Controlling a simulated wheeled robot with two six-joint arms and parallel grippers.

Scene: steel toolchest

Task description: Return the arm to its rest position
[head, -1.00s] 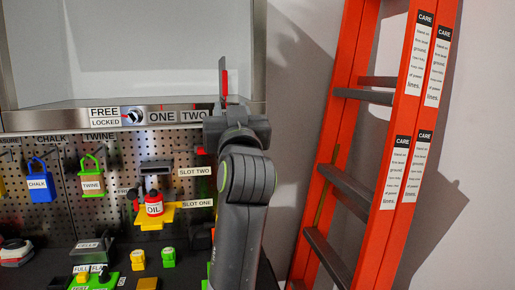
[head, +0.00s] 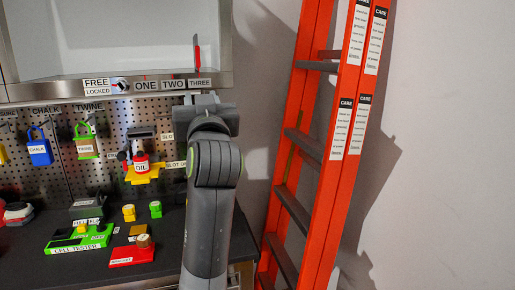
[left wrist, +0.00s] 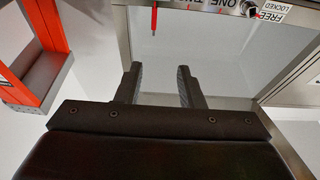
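My left arm (head: 210,215) rises from the bottom of the head view, and its gripper (head: 207,100) is in front of the pegboard, just below the steel ledge with the ONE, TWO and THREE labels. The arm body hides its fingers there. In the left wrist view the two dark fingers (left wrist: 159,76) stand wide apart with nothing between them. A red-handled upright item (head: 196,58) stands above the ledge, apart from the gripper; it also shows beyond the fingertips in the wrist view (left wrist: 154,18). My right gripper is not in view.
An orange ladder (head: 350,165) stands close to the right of the arm. A green cell tester (head: 82,241) and a red block (head: 130,257) lie on the dark bench.

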